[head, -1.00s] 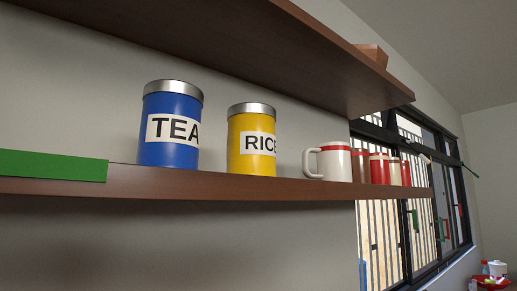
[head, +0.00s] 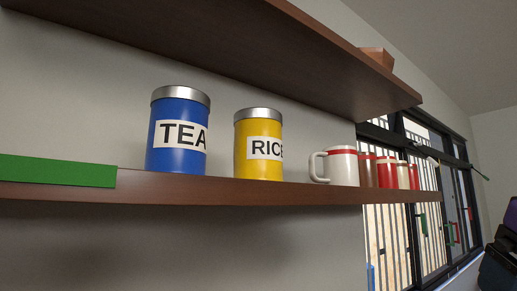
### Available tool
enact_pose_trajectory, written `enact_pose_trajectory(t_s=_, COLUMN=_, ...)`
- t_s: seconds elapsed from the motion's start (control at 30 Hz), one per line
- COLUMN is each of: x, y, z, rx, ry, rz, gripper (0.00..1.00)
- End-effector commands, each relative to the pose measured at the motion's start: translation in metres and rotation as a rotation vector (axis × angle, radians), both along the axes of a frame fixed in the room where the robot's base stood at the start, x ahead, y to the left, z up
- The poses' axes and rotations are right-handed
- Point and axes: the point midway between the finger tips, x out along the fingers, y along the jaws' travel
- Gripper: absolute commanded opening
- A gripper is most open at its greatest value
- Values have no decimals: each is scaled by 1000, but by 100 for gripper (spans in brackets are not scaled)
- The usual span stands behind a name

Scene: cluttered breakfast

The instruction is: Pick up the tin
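Two tins stand upright on the lower wooden shelf in the head view. The blue tin (head: 178,159) has a silver lid and a white label reading TEA. The yellow tin (head: 258,169) to its right has a silver lid and a label reading RICE. A gap separates the two tins, and nothing touches them. The frames do not show which tin is meant. A dark black and purple part juts in at the lower right edge, far from the tins; it looks like my arm. No gripper fingers can be made out.
The tins' shelf (head: 230,194) carries a green strip (head: 55,170) on its front edge at left. A white mug (head: 343,169) with a red band and several red and white vessels stand to the right. An upper shelf (head: 240,48) overhangs the tins. A barred window is at right.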

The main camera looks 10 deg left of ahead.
Motion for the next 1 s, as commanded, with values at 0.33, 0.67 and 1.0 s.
enact_pose_trajectory(t_s=0.33, x=46, y=145, z=157, rx=41, ry=-107, rz=324, gripper=100)
enact_pose_trajectory(t_s=0.67, x=26, y=266, z=259, rx=109, ry=-179, rz=574, gripper=100)
enact_pose_trajectory(t_s=1.0, x=11, y=305, z=283, rx=138, ry=-198, rz=653, gripper=100)
